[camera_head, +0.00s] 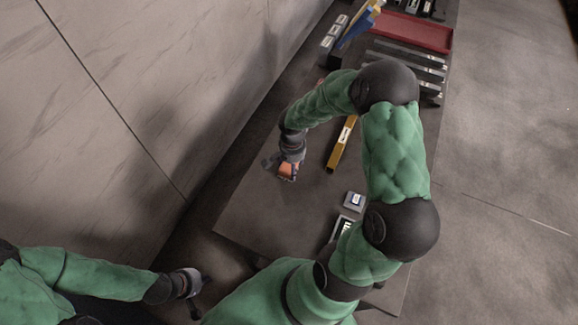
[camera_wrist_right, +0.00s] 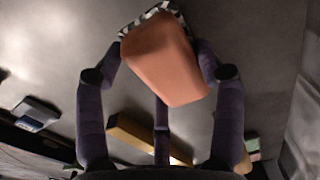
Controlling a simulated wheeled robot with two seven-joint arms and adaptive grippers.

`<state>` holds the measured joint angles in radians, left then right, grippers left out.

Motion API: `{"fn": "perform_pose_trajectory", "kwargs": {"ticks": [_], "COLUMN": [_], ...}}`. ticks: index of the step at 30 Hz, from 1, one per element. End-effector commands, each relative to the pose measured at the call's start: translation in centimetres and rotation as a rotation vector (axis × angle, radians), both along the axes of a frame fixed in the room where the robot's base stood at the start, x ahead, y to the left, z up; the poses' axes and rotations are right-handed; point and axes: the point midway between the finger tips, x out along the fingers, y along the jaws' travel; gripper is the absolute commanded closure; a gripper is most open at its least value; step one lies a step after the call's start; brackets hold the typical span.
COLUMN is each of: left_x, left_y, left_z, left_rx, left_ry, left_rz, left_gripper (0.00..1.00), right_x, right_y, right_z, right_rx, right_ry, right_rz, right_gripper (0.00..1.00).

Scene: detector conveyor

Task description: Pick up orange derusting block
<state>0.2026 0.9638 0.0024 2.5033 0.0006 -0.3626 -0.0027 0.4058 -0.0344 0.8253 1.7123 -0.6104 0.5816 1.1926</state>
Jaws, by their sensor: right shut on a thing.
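The orange derusting block (camera_head: 288,171) is at my right gripper (camera_head: 283,173) in the head view, over the left part of the dark table (camera_head: 252,208). In the right wrist view the block (camera_wrist_right: 163,60) is large, between the fingers of my right gripper (camera_wrist_right: 165,75), which is shut on it. A black-and-white patterned edge shows along its far side. I cannot tell whether the block touches the table. My left gripper (camera_head: 194,300) hangs low at the left, off the table and away from the block. Its fingers are dark and too small to read.
A yellow bar (camera_head: 342,145) lies just right of my right gripper. A small grey device (camera_head: 354,201) lies nearer the front. A red tray (camera_head: 415,31) and several dark bars (camera_head: 405,58) are at the back. The table's left front corner is clear.

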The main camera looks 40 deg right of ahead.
Motion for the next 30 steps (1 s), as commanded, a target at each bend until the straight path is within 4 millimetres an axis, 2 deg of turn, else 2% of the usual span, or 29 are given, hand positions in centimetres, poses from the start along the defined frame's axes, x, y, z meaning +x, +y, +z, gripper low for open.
{"fn": "perform_pose_trajectory", "kwargs": {"ticks": [8, 13, 18, 30], "left_x": [0.0, 0.0, 0.0, 0.0], "left_y": [0.0, 0.0, 0.0, 0.0], "left_z": [0.0, 0.4, 1.1, 2.7], "left_rx": [0.000, 0.000, 0.000, 0.000], "left_ry": [0.000, 0.000, 0.000, 0.000], "left_rz": [0.000, 0.000, 0.000, 0.000], "left_gripper": [1.00, 1.00, 1.00, 1.00], "right_x": [0.0, 0.0, 0.1, -4.6], "right_y": [0.0, 0.0, 0.0, -2.7], "right_z": [0.1, 1.2, 3.5, 9.6], "right_rx": [0.000, 0.000, -0.001, -0.002], "right_ry": [0.001, -0.001, -0.003, -0.002], "right_rz": [0.000, 0.001, -0.001, -0.004], "right_gripper": [0.68, 0.68, 0.68, 0.68]}}
